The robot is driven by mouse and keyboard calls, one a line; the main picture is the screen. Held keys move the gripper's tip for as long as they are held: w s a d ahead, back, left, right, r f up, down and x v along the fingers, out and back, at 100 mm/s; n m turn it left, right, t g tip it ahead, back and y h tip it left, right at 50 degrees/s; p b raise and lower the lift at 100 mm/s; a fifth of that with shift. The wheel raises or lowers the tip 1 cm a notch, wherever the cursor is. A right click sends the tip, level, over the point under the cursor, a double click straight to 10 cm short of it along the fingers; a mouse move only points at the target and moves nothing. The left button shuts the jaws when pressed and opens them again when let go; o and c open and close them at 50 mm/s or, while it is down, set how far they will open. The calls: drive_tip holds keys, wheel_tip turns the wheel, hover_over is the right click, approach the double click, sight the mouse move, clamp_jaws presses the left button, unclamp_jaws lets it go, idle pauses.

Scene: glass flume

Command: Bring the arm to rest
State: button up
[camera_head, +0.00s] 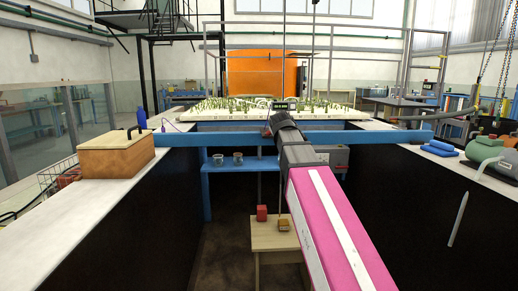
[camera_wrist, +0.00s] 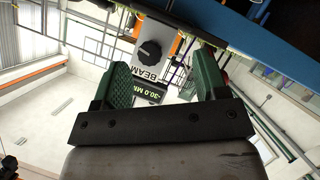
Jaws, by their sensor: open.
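My arm reaches forward in the head view, its pink-and-white link (camera_head: 330,225) leading to a dark wrist (camera_head: 287,130). My gripper (camera_wrist: 163,75) shows in the wrist view with two green fingers spread apart. A small instrument (camera_wrist: 154,55) with a dark knob, the word BEAM and a lit display appears between the fingers. I cannot tell whether the fingers touch it. In the head view a small display box (camera_head: 284,107) stands just beyond the wrist. The fingers are mostly hidden there.
A blue beam (camera_head: 375,137) crosses between two white-topped side counters. A wooden box (camera_head: 117,154) stands on the left counter, a green rounded device (camera_head: 484,149) on the right. Below, a small wooden table (camera_head: 265,238) holds a red block (camera_head: 262,213) and a yellowish block (camera_head: 284,225).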

drive_tip(key=s+d+f+m+g+y, duration=0.1)
drive_tip(key=s+f+g, duration=0.25)
drive_tip(key=f, duration=1.05)
drive_tip(key=s+d+f+m+g, duration=0.1)
drive_tip(key=s+f+g, duration=0.3)
drive_tip(key=f, duration=0.9)
drive_tip(key=s+f+m+g+y, duration=0.2)
drive_tip(key=s+f+g, duration=0.3)
drive_tip(key=s+f, duration=1.4)
wheel_tip(320, 180, down, 4)
drive_tip(key=shift+s+r, duration=0.15)
drive_tip(key=shift+s, duration=0.25)
